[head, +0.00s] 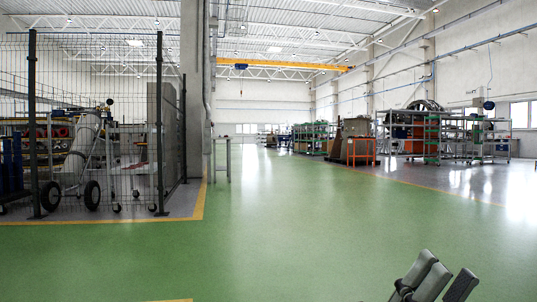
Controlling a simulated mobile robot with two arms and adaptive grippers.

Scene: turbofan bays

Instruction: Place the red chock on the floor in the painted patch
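No red chock shows in the head view. A short yellow painted line (178,300) shows at the bottom edge, left of the middle; I cannot tell whether it belongs to the painted patch.
Green floor (290,220) lies wide and clear ahead. A wire mesh fence (100,130) with a wheeled cart (84,150) behind it stands at the left, beside a grey pillar (193,90). An orange-framed stand (362,152) and racks (432,137) stand far right.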

